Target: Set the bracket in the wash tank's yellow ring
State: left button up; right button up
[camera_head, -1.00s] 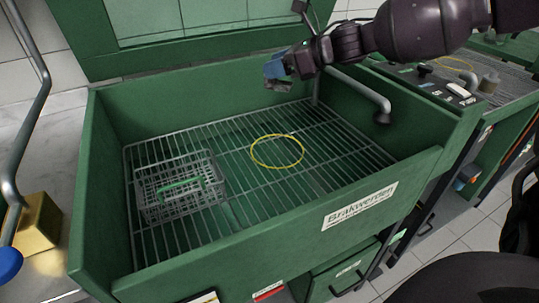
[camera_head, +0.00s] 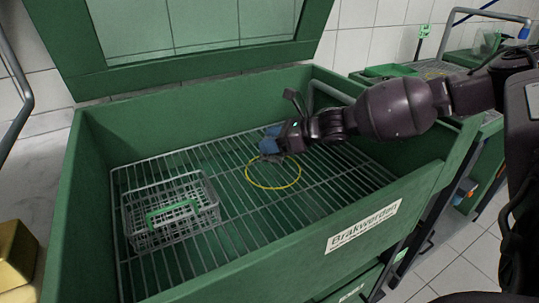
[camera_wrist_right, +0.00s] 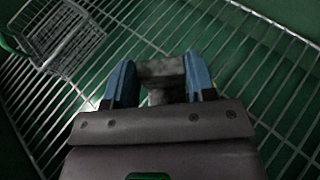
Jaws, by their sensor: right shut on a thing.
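The green wash tank (camera_head: 330,225) has a wire rack (camera_head: 230,232) inside. The yellow ring (camera_head: 298,181) lies flat on the rack, right of the tank's middle. My right gripper (camera_head: 271,152) is over the far edge of the ring in the head view. In the right wrist view its blue fingers (camera_wrist_right: 160,82) are shut on a grey part, the bracket (camera_wrist_right: 160,68), held above the rack. The bracket is small and dark in the head view, mostly hidden by the gripper. Its exact height over the rack is hard to tell. My left gripper is not in view.
A wire basket with a green handle (camera_head: 172,211) stands on the rack at the left; it also shows in the right wrist view (camera_wrist_right: 62,38). The tank's walls rise around the rack. A gold block (camera_head: 15,255) stands outside at the left.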

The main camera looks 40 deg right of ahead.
aim_at(269, 155)
notch_tip(269, 155, down, 4)
jog(key=shift+r+b, duration=0.25)
jog(key=shift+b, duration=0.2)
jog(key=shift+f, duration=0.35)
jog(key=shift+r, duration=0.1)
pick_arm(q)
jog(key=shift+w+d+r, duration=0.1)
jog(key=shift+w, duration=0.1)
pick_arm(e)
jog(key=o, duration=1)
jog(key=shift+f, duration=0.2)
jog(key=shift+r, duration=0.15)
